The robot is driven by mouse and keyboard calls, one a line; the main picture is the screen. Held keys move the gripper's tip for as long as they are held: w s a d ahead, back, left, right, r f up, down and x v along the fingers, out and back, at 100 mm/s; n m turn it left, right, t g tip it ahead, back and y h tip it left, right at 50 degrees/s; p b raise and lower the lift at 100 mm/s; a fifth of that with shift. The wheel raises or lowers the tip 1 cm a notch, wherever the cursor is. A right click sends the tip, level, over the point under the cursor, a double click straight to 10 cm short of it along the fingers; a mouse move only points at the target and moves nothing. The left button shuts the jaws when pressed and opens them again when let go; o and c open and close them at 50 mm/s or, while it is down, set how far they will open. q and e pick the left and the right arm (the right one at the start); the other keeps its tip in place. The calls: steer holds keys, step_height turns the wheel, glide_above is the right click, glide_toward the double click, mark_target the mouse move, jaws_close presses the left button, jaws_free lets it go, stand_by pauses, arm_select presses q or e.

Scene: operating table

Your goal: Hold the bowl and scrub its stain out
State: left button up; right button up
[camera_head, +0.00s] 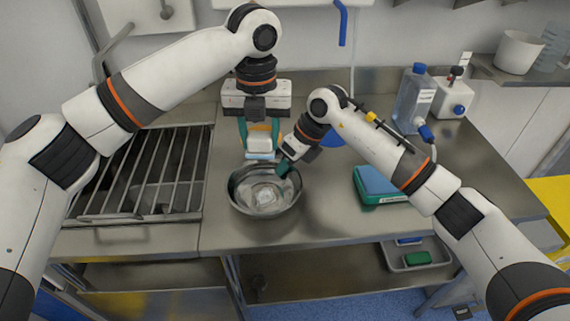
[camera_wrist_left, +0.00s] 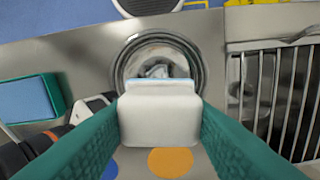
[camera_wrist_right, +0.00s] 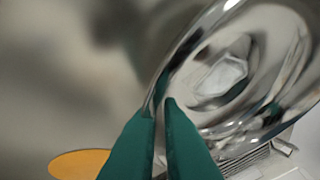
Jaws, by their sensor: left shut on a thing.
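The steel bowl (camera_head: 240,200) stands upright on the steel counter. A pale patch (camera_head: 265,196) lies on its inner bottom; it also shows in the right wrist view (camera_wrist_right: 222,76), and I cannot tell whether it is the stain or a reflection. My left gripper (camera_head: 259,138) is shut on a white block-shaped scrubber (camera_wrist_left: 158,118) with a light blue lower face. It holds the scrubber above the back rim of the bowl, seemingly apart from it. My right gripper (camera_head: 287,165) is at the bowl's back right rim, with the rim between its two green fingers (camera_wrist_right: 163,125).
A barred metal rack (camera_head: 150,175) is left of the bowl. A green and blue box (camera_head: 378,185) lies to the right. A clear bottle with a blue cap (camera_head: 413,100) stands at the back right. The counter in front of that box is clear.

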mark_target(259, 151)
stand_by(0.5)
arm_select(q)
steer(key=f+m, duration=0.1)
steer(key=m, duration=0.1)
steer(key=f+m, duration=0.1)
steer(key=m, duration=0.1)
steer(key=f+m, duration=0.1)
steer(key=m, duration=0.1)
steer(key=shift+s+a+f, duration=0.2)
steer(key=shift+f, duration=0.1)
steer(key=shift+s+f+m, duration=0.1)
steer(key=shift+f+m, duration=0.3)
steer(key=shift+m, duration=0.4)
steer(key=shift+s+f+m, duration=0.1)
steer(key=shift+f+m, duration=0.3)
steer(key=shift+m, duration=0.4)
steer(key=shift+w+f, duration=0.1)
steer(key=shift+f, duration=3.55)
steer(key=shift+f, duration=0.6)
steer(key=shift+s+d, duration=0.45)
